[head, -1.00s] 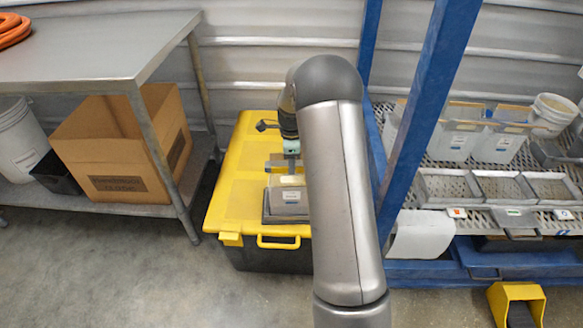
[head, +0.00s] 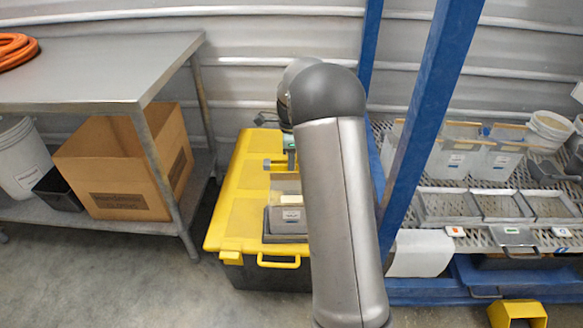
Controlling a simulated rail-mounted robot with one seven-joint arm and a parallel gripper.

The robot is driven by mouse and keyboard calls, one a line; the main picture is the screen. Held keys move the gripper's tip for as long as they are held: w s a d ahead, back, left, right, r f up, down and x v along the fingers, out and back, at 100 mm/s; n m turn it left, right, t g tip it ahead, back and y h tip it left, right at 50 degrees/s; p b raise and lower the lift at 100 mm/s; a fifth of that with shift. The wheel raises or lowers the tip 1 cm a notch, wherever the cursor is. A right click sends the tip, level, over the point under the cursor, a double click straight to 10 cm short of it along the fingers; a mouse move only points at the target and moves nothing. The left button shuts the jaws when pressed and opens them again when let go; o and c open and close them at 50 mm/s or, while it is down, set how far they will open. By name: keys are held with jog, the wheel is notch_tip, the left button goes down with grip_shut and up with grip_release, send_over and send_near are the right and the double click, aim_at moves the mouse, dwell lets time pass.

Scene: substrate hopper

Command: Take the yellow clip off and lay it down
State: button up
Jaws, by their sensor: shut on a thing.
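My gripper (head: 290,158) is above the yellow lid, partly hidden behind my own arm. Its jaws are small and dark in the picture, and they are shut on a small bar-like piece, which I take to be the yellow clip (head: 272,164). Its yellow-grey end sticks out to the left of the jaws. Below it stands a small grey bin (head: 288,226) with a white label and a pale block inside. The clip appears above and apart from the bin. My arm hides the right side of both.
The bin stands on a yellow-lidded tote (head: 236,205) with free lid to the left. A steel table (head: 100,70) with a cardboard box (head: 125,170) beneath is at left. A blue rack post (head: 425,105) and shelf with trays (head: 450,205) are at right.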

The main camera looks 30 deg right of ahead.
notch_tip(320, 180, up, 8)
jog(key=p, duration=0.6)
jog(key=shift+f, duration=0.15)
dwell(0.4)
